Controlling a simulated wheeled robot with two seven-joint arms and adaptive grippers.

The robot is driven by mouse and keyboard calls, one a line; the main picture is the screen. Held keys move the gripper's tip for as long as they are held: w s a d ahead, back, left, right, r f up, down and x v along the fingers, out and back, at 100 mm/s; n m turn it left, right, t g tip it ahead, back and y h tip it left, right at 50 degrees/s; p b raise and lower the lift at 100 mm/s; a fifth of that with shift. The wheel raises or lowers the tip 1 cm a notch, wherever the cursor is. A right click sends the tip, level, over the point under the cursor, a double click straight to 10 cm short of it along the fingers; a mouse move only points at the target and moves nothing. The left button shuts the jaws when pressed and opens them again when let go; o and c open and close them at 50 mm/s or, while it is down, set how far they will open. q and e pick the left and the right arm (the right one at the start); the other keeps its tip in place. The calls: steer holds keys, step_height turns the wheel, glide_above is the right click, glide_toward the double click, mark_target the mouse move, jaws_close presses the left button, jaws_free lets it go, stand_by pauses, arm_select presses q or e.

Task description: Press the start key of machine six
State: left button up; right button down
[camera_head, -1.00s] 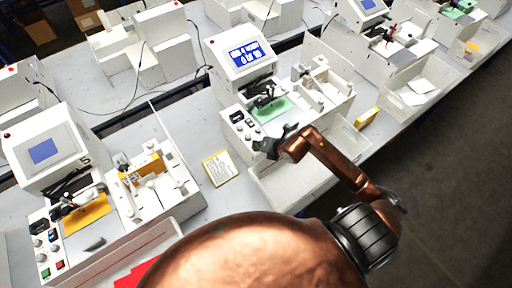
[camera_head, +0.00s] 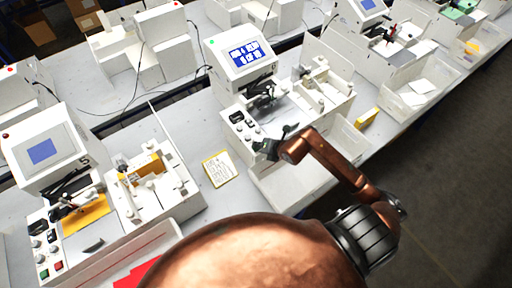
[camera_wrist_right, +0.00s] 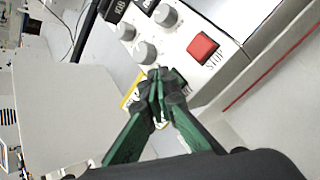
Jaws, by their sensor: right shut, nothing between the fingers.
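In the right wrist view the closed fingertips (camera_wrist_right: 160,82) are over the panel's front edge, beside a red key (camera_wrist_right: 203,47) marked STOP. My left gripper is not in view.
Grey knobs (camera_wrist_right: 145,51) sit beside the red key. The machine marked 5 (camera_head: 45,150) stands at left with its own red and green keys. A yellow-edged card (camera_head: 219,169) lies on the table between them. A clear tray (camera_head: 290,178) is in front of the middle machine.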

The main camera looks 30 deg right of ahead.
steer(key=shift+f, duration=0.15)
stand_by(0.3)
steer(key=shift+r+p, duration=0.6)
steer(key=shift+r, duration=0.3)
steer(key=shift+r, duration=0.1)
steer(key=shift+r+p, duration=1.85)
steer(key=shift+r, duration=0.6)
steer(key=shift+f, duration=0.1)
